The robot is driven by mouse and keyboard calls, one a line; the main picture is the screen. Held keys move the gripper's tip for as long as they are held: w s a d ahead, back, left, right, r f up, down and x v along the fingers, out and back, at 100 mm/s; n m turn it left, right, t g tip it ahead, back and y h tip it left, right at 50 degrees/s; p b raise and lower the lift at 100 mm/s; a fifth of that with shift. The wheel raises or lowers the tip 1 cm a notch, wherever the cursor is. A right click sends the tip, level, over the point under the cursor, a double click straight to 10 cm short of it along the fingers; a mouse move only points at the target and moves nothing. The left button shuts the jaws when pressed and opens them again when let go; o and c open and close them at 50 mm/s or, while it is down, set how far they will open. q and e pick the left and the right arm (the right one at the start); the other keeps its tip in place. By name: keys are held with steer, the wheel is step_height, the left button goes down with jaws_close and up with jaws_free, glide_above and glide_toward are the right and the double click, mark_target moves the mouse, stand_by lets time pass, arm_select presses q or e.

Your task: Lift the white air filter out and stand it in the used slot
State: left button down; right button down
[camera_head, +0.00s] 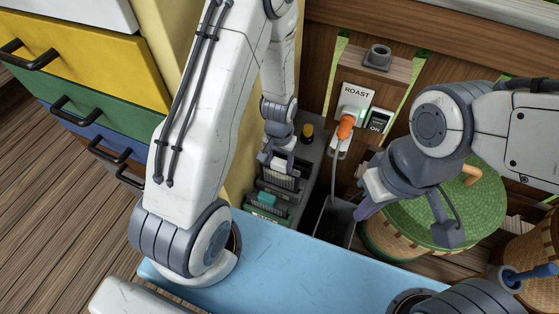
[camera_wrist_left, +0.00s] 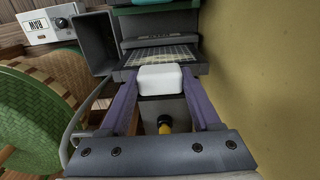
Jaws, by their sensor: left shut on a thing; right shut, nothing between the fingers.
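My left gripper (camera_head: 279,160) reaches down between the yellow wall and the wooden panel. In the left wrist view its purple fingers (camera_wrist_left: 160,95) are shut on the white block at the top of the air filter (camera_wrist_left: 160,79). In the head view the filter's white top (camera_head: 284,166) shows just under the gripper, above a dark grey unit (camera_head: 285,187). I cannot tell how far the filter is out of its seat. A gridded panel (camera_wrist_left: 160,56) lies beyond the block. I cannot tell which slot is the used one. My right gripper (camera_head: 366,206) is shut and empty near the green basket lid.
A dark open bin (camera_head: 334,226) stands right of the grey unit; it also shows in the left wrist view (camera_wrist_left: 94,45). A teal item (camera_head: 267,199) sits in front of the filter. An orange plug (camera_head: 346,126) with a hanging cable and a green round lid (camera_head: 440,210) are nearby.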

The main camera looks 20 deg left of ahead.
arm_select(q)
steer(key=shift+f+b, duration=1.7)
steer(key=shift+f, duration=0.75)
jaws_free()
step_height(320, 180, up, 11)
steer(key=shift+f+p, duration=0.2)
steer(key=shift+p, duration=0.8)
steer(key=s+d+r+m+p, duration=0.1)
steer(key=s+d+r+p, duration=0.2)
steer(key=r, duration=0.4)
steer(key=s+d+r+m+p, duration=0.25)
steer(key=d+r, duration=0.25)
steer(key=r, duration=0.3)
steer(key=s+d+r+m+p, duration=0.1)
steer(key=s+r+p, duration=0.1)
steer(key=s+r, duration=0.2)
steer(key=s+d+r+m+p, duration=0.1)
steer(key=s+d+r+p, duration=0.1)
steer(key=s+r, duration=0.2)
steer(key=s+d+r+m+h+p, duration=0.1)
steer(key=s+r+p, duration=0.1)
steer(key=s+r, duration=0.2)
steer(key=shift+s+d+r+m, duration=0.15)
steer(key=shift+r, duration=0.35)
steer(key=shift+s+d+r+m, duration=0.1)
steer(key=shift+s+r, duration=0.05)
steer(key=shift+r, duration=0.35)
